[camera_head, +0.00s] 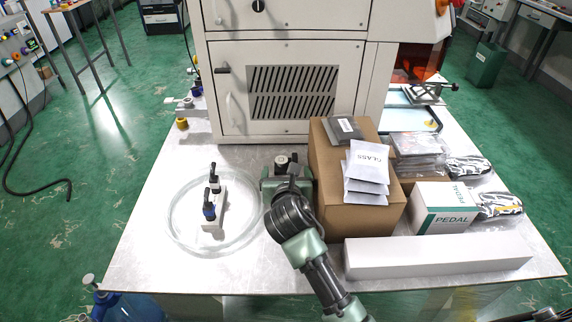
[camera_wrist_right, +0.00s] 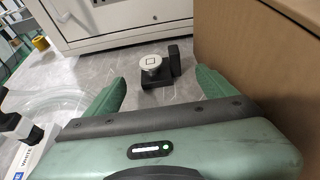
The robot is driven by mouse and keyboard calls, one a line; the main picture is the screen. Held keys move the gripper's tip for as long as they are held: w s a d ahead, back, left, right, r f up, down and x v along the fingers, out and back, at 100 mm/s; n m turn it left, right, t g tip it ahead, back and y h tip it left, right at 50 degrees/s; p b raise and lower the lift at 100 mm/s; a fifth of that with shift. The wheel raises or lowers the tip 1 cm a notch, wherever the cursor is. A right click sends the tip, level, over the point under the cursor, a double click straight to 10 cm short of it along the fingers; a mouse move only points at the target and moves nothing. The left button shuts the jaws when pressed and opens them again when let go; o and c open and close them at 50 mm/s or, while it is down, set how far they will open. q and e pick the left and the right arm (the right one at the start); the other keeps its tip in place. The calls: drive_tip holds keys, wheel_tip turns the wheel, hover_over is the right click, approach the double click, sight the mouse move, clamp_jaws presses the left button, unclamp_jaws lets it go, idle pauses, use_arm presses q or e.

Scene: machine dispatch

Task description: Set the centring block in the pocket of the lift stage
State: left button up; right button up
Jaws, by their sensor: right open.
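A small black device (camera_wrist_right: 157,84) with a round silver top stands on the table ahead of my right gripper (camera_wrist_right: 158,88). The silver top has a square outline, and a black upright part stands at its right. In the head view this device (camera_head: 282,161) shows just beyond my right gripper (camera_head: 287,178), partly hidden by it. I cannot tell whether it is the lift stage, or which part is the centring block. My right gripper is open and low, its green fingers spread to either side of the device, with nothing seen held. My left gripper is out of view.
A cardboard box (camera_head: 350,211) with packets on top stands close at the right of my right gripper. A clear coiled hose (camera_head: 176,222) and a white valve block (camera_head: 213,216) lie at left. The machine cabinet (camera_head: 290,85) stands behind. The table's front left is clear.

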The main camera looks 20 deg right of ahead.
sight(286, 161)
drive_tip(key=shift+w+d, duration=0.25)
drive_tip(key=shift+w, duration=0.75)
drive_tip(key=x, duration=0.5)
drive_tip(key=shift+w+b, duration=0.25)
drive_tip(key=shift+b, duration=0.15)
drive_tip(key=shift+c, duration=0.3)
drive_tip(key=shift+d, duration=0.1)
drive_tip(key=c, duration=1.7)
